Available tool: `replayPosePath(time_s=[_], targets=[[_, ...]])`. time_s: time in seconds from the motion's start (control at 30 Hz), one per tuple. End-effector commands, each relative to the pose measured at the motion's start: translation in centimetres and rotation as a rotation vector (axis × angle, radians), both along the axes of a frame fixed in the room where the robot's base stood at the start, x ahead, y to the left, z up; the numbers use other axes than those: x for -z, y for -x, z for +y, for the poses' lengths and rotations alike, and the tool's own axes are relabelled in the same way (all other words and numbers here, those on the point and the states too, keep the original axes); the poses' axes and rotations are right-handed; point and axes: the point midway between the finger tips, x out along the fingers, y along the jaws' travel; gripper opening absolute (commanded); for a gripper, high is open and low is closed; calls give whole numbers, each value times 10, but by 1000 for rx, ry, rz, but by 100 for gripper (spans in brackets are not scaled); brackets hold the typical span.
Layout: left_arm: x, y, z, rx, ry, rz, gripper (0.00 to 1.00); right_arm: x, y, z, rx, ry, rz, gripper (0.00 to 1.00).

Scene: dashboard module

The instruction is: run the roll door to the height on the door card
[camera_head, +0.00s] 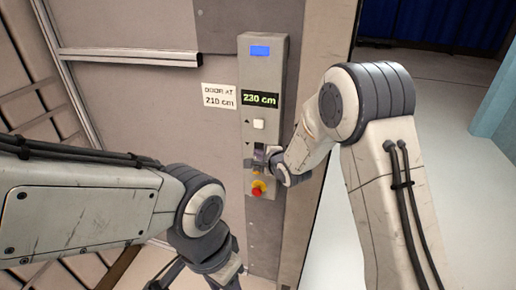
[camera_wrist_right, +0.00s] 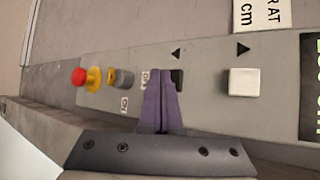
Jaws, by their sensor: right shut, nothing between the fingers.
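The door card (camera_head: 219,96) on the wall reads "DOOR AT 210 cm". The grey control box (camera_head: 264,60) beside it has a lit display (camera_head: 260,99) that seems to read 230 cm. A white button (camera_head: 259,124) sits by the up arrow, and it also shows in the wrist view (camera_wrist_right: 243,82). A dark button (camera_wrist_right: 178,79) sits by the down arrow, partly hidden by my right gripper (camera_wrist_right: 163,88). That gripper is shut and empty, its tips at the dark button; I cannot tell if they touch it. My left gripper (camera_head: 170,272) is low in the head view, its fingers unclear.
Below the buttons are a grey switch (camera_wrist_right: 123,78) marked ON and a red knob (camera_wrist_right: 78,76) on a yellow collar. A metal rail (camera_head: 130,56) crosses the wall at left. Open floor (camera_head: 440,105) and a blue curtain (camera_head: 440,22) lie at right.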

Motion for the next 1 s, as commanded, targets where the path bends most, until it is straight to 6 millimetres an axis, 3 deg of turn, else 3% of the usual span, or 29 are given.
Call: replayPosePath(time_s=[1.0], targets=[[-2, 0, 0, 0, 0, 0, 50, 0, -9, -3, 0, 0, 0, 0]])
